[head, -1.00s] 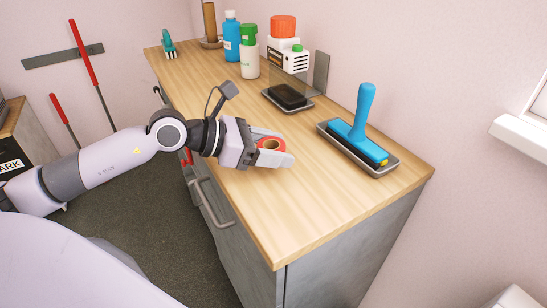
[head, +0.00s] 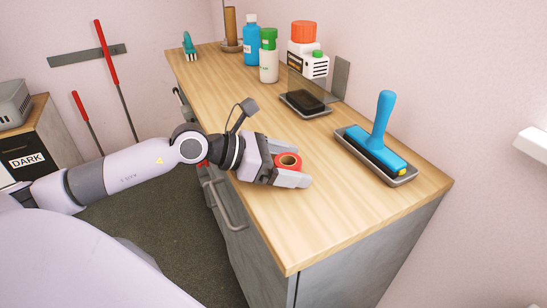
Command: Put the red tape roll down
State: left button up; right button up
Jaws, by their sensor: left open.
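The red tape roll (head: 288,173) sits low at the wooden counter top, its round brown core facing up. It lies between the fingers of my left gripper (head: 297,165), which is open around it. One finger is on the far side of the roll and the other on the near side. The near finger hides part of the roll's lower side. The roll appears to rest on the counter (head: 315,225). My right gripper is out of the frame.
A dark pad in a tray (head: 305,103) lies behind. A blue bottle (head: 251,45), a green-capped bottle (head: 268,62) and an orange-lidded container (head: 303,40) stand further back. The counter's near part is clear.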

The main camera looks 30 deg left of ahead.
aim_at(281, 162)
pick_arm(q)
jog(key=shift+s+a+r, duration=0.15)
jog(key=shift+s+a, duration=0.05)
jog(key=b+v, duration=0.1)
jog(key=v, duration=0.4)
jog(key=shift+s+a, duration=0.1)
jog(key=shift+s+r, duration=0.15)
jog(key=shift+r, duration=0.05)
jog(key=shift+s+a+r+p, duration=0.25)
jog(key=shift+s+a+p, duration=0.1)
jog(key=shift+a, duration=0.05)
jog(key=shift+p+v, duration=0.8)
jog(key=shift+v, duration=0.45)
jog(key=shift+p+v, duration=0.35)
jog(key=shift+v, duration=0.75)
